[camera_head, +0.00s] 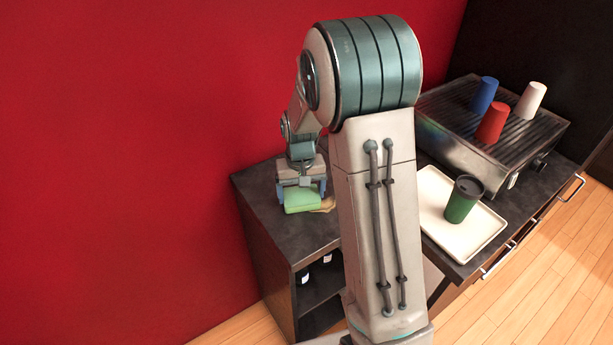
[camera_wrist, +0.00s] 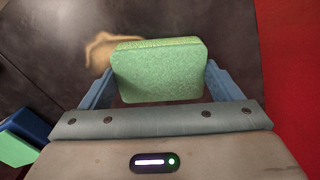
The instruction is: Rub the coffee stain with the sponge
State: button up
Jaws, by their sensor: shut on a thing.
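The green sponge (camera_head: 301,200) is held between the fingers of my gripper (camera_head: 302,192), low over the left end of the dark counter. In the wrist view the sponge (camera_wrist: 160,72) fills the space between the blue fingers of my gripper (camera_wrist: 157,88). The coffee stain (camera_wrist: 101,52) is a tan patch on the counter, just beyond and left of the sponge, partly hidden by it. In the head view a sliver of the stain (camera_head: 328,204) shows right of the sponge. I cannot tell whether the sponge touches the counter.
My arm hides the counter's middle. To the right, a cream tray (camera_head: 462,246) holds a green cup with a dark lid (camera_head: 463,199). Behind it a ridged metal machine (camera_head: 455,113) carries blue (camera_head: 484,95), red (camera_head: 492,122) and white (camera_head: 530,101) cups. A red wall (camera_head: 130,150) borders the counter.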

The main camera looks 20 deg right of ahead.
jog(key=r, duration=0.2)
jog(key=r+p, duration=0.1)
jog(key=r, duration=0.1)
jog(key=shift+w+d, duration=0.1)
jog(key=shift+d, duration=0.1)
jog(key=shift+r+p, duration=1.5)
jog(key=shift+r, duration=0.4)
jog(key=shift+f, duration=0.1)
